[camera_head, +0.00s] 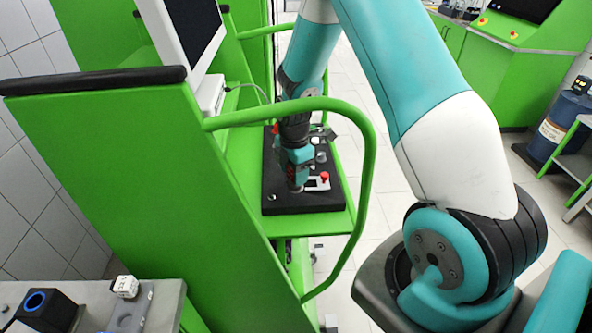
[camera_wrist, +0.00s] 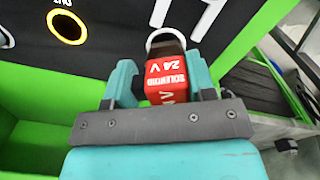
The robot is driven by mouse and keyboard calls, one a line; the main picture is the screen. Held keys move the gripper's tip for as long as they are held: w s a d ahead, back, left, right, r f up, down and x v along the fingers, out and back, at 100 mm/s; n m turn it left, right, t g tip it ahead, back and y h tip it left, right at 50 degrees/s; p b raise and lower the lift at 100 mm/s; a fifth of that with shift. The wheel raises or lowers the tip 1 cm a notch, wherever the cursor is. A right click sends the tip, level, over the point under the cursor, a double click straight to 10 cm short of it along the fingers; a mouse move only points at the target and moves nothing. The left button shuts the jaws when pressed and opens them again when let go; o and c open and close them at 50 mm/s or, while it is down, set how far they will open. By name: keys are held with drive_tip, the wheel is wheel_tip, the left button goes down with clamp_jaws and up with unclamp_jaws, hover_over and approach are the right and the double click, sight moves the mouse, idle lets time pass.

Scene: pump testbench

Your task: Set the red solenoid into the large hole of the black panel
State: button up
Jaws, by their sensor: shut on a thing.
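The red solenoid (camera_wrist: 166,78), marked "SOLENOID 24 V", is held between the two teal fingers of my gripper (camera_wrist: 163,82) in the wrist view. I cannot tell whether this end touches the panel or has entered a hole. A yellow-ringed hole (camera_wrist: 67,27) lies to the left of the solenoid. In the head view my gripper (camera_head: 296,188) points down over the near part of the black panel (camera_head: 318,201), which lies on a green shelf. The solenoid is mostly hidden there.
A red button (camera_head: 324,176) on a light plate stands on the panel just right of my gripper. A green curved rail (camera_head: 371,165) runs along the shelf's right side. A tall green side wall (camera_head: 140,190) and a monitor (camera_head: 190,30) stand to the left.

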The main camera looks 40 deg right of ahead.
drive_tip(key=shift+f+b, duration=0.6)
drive_tip(key=shift+f, duration=0.25)
drive_tip(key=o, duration=1.3)
drive_tip(key=shift+r, duration=0.15)
drive_tip(key=shift+r+p, duration=3.1)
drive_tip(key=shift+r, duration=0.8)
